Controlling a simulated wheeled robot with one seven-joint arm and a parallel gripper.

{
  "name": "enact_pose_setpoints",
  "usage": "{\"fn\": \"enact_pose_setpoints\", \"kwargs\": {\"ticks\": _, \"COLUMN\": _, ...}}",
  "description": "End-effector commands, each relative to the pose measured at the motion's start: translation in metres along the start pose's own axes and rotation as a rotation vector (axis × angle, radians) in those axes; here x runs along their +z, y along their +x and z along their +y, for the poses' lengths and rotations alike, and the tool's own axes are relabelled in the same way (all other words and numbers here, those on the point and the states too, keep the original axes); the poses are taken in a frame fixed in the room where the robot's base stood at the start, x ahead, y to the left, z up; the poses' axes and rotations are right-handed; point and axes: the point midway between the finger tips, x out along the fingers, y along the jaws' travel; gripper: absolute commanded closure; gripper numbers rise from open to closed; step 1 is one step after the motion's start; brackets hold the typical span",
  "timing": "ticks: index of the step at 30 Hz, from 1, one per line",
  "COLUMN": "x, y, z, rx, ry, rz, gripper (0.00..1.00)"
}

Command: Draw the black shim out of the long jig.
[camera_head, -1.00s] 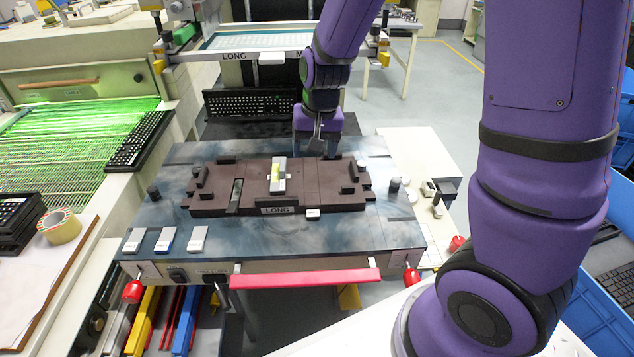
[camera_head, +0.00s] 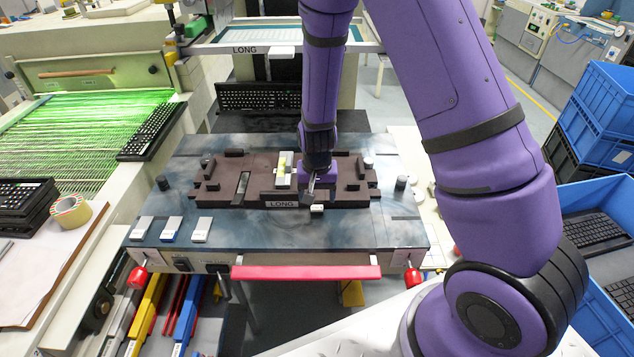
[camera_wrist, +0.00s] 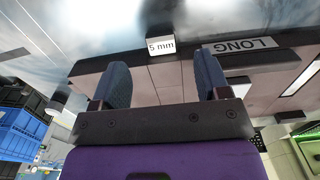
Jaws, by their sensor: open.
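The long jig (camera_head: 282,205) is a dark brown block marked LONG, on the blue-grey table. At its front edge, right of the LONG label, is a small white tag (camera_head: 317,209), which I take for the end of the black shim. In the wrist view the tag (camera_wrist: 160,46) reads "5 mm"; the shim's body is mostly hidden. My gripper (camera_head: 310,190) is open, pointing down over the jig's front right part. In the wrist view the tag lies between and beyond the two dark fingers (camera_wrist: 162,70), with no contact visible.
A grey block with a yellow-green insert (camera_head: 284,171) sits on the jig, close left of my gripper. A dark slot (camera_head: 242,186) lies further left. Three tagged pieces (camera_head: 172,230) lie at the table's front left. The table's front middle is clear. Short posts (camera_head: 401,183) stand beside the jig.

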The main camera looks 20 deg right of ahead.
Motion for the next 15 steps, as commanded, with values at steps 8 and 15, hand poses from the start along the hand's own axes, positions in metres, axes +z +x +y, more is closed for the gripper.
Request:
{"fn": "enact_pose_setpoints", "kwargs": {"ticks": 8, "x": 0.000, "y": 0.038, "z": 0.000, "rx": 0.001, "ry": 0.001, "rz": -0.002, "gripper": 0.31}}
{"fn": "enact_pose_setpoints", "kwargs": {"ticks": 15, "x": 0.000, "y": 0.052, "z": 0.000, "rx": 0.000, "ry": 0.000, "rz": 0.000, "gripper": 0.31}}
